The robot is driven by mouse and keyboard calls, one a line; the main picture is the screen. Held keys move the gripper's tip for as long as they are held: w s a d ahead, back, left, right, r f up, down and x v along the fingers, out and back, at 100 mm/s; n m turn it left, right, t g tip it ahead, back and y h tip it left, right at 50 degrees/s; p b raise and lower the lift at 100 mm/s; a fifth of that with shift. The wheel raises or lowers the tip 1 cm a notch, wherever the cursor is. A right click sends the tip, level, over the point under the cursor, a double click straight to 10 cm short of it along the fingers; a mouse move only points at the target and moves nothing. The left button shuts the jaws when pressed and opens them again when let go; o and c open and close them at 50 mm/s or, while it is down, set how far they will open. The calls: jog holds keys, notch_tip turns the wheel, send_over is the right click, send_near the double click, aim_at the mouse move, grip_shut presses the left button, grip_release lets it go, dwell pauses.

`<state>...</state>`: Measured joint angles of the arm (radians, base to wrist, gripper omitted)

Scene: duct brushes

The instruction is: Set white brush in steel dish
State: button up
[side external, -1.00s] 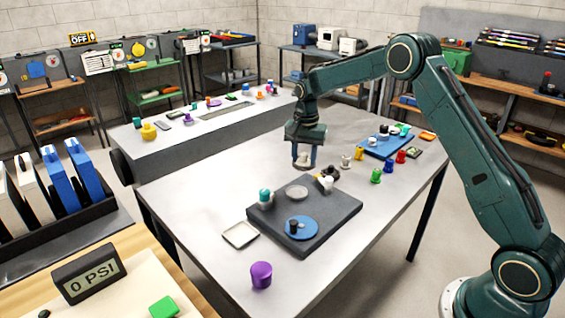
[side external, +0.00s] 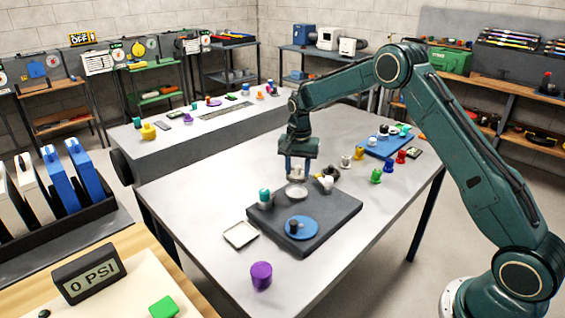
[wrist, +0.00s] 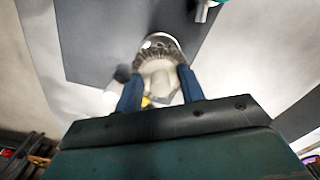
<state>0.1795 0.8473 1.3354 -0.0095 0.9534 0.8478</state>
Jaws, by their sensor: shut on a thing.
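My gripper (side external: 297,176) is shut on the white brush (wrist: 158,80), which sits between its two blue fingers in the wrist view. The steel dish (side external: 296,194) is a round, shallow, pale grey dish on the dark grey mat in the side view. The brush is directly above the dish or just over its rim. In the wrist view the dish's rim (wrist: 165,38) shows just beyond the brush's bristles. I cannot tell whether brush and dish touch.
The dark mat (side external: 335,222) also bears a teal-topped piece (side external: 264,198), a white piece (side external: 327,184) close right of the dish, and a blue disc (side external: 308,232). A square tray (side external: 240,235) and a purple cylinder (side external: 261,275) stand in front. Several coloured pieces stand at the back right.

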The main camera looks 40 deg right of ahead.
aim_at(297, 193)
jog(key=shift+f, duration=1.85)
jog(key=shift+f, duration=0.55)
jog(key=o, duration=1.1)
notch_tip(297, 193, up, 13)
jog(key=shift+f, duration=0.1)
jog(key=shift+s+r, duration=0.1)
jog(key=shift+r, duration=0.4)
